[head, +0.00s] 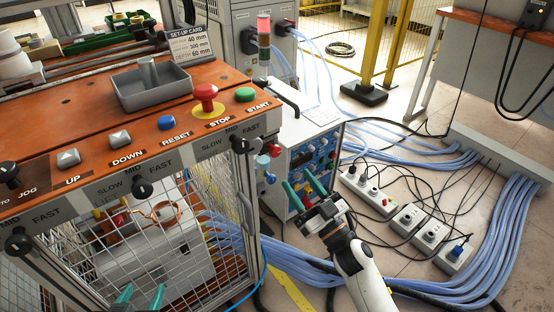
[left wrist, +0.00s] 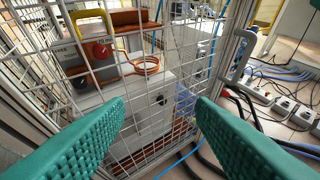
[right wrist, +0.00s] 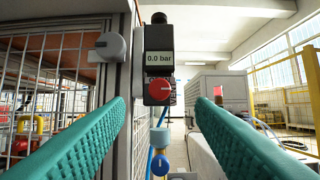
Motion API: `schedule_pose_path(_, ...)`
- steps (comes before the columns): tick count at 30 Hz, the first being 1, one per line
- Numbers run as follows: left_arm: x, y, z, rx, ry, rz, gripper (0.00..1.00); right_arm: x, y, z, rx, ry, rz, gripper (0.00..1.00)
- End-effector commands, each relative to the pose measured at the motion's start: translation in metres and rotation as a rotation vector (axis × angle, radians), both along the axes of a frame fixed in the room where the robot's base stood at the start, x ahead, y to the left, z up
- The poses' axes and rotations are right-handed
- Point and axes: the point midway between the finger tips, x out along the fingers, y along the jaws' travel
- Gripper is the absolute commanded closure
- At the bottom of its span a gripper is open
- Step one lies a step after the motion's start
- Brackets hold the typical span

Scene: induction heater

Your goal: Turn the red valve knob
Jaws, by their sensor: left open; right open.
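The red knob (right wrist: 160,88) sits under a "0.0 bar" display (right wrist: 158,58) on a dark unit at the cage post. In the right wrist view it faces me, centred between my right fingers, with a white mark on its face. It also shows small in the head view (head: 275,150). My right gripper (head: 303,190) is open and empty, its fingers pointing toward the knob with a gap before it. My left gripper (head: 140,294) is open and empty in front of the cage mesh, low in the head view.
A blue knob (right wrist: 160,165) hangs below the red one. A grey knob (right wrist: 110,46) is on the post to the left. The orange panel (head: 60,121) has several buttons. Cables (head: 500,235) cover the floor.

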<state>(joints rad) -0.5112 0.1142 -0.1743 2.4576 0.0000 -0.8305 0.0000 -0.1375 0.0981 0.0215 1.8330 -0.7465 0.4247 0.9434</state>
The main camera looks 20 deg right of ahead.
Motion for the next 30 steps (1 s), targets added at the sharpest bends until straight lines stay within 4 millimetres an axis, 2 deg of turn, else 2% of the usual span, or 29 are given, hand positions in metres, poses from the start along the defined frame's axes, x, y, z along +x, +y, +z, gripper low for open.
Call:
schedule_pose_path(6,0.007,-0.003,0.008,-0.016,-0.068,-0.005,0.50,0.040,0.015,0.018,0.001,-0.004,0.001,0.50)
schedule_pose_path(12,0.012,-0.006,0.017,-0.029,-0.125,-0.008,0.50,0.068,0.025,0.029,0.001,-0.001,-0.001,0.50)
schedule_pose_path(18,0.014,-0.007,0.021,-0.036,-0.152,-0.010,0.50,0.079,0.029,0.034,0.001,0.001,-0.001,0.50)
schedule_pose_path(26,0.014,-0.007,0.022,-0.037,-0.157,-0.010,0.50,0.080,0.029,0.034,0.001,0.002,-0.001,0.50)
schedule_pose_path(30,0.014,-0.007,0.022,-0.037,-0.157,-0.010,0.50,0.080,0.029,0.034,0.001,0.002,-0.001,0.70)
